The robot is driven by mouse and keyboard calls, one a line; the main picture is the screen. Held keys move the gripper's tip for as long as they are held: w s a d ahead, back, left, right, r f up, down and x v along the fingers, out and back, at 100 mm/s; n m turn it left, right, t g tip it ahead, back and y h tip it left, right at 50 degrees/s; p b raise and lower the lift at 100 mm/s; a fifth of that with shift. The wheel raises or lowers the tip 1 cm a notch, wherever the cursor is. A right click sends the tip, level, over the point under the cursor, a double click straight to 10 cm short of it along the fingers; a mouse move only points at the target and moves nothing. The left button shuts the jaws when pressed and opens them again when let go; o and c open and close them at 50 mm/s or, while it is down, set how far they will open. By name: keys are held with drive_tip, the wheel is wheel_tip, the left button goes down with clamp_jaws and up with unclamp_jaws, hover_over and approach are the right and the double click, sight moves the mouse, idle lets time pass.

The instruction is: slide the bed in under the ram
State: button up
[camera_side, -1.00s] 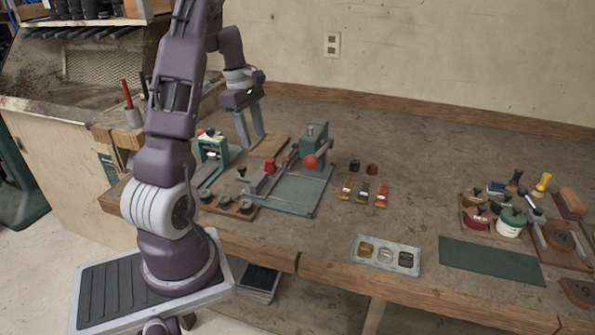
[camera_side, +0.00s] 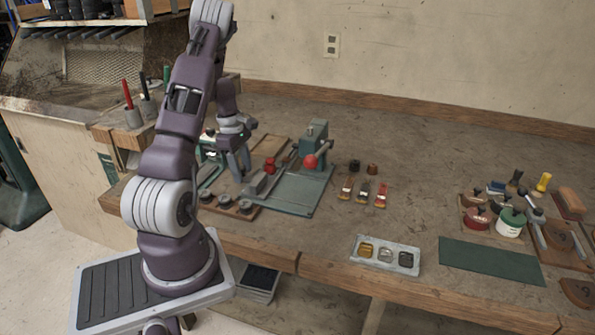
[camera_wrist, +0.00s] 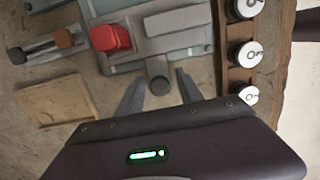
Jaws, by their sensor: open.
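The stitcher stands on a green base plate (camera_side: 300,192) on the bench. The grey bed (camera_side: 262,182) lies low at the plate's left part, and it also shows in the wrist view (camera_wrist: 178,20). A grey round handle (camera_wrist: 158,72) sticks out from the bed toward my gripper. The teal press head (camera_side: 316,140), with a red-balled lever, stands at the plate's back right; I cannot make out the ram itself. The bed is to the left of the head, apart from it. My gripper (camera_side: 240,168) is open, its fingers (camera_wrist: 158,84) on either side of the handle; contact is unclear.
A wooden rack with several round knobs (camera_side: 228,204) lies close in front. A wooden board (camera_wrist: 58,101) lies on the other side. A small teal device (camera_side: 210,148) stands behind my gripper. Bench space right of the plate holds small tools.

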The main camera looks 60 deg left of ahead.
sight(282, 187)
drive_tip(key=c, duration=0.8)
drive_tip(key=shift+w+d, duration=1.4)
drive_tip(key=shift+w, duration=0.05)
drive_tip(key=shift+w+d, duration=1.4)
drive_tip(key=shift+d, duration=0.05)
drive_tip(key=shift+w, duration=0.1)
drive_tip(key=shift+w+d, duration=1.35)
drive_tip(key=shift+d, duration=0.05)
drive_tip(key=o, duration=0.8)
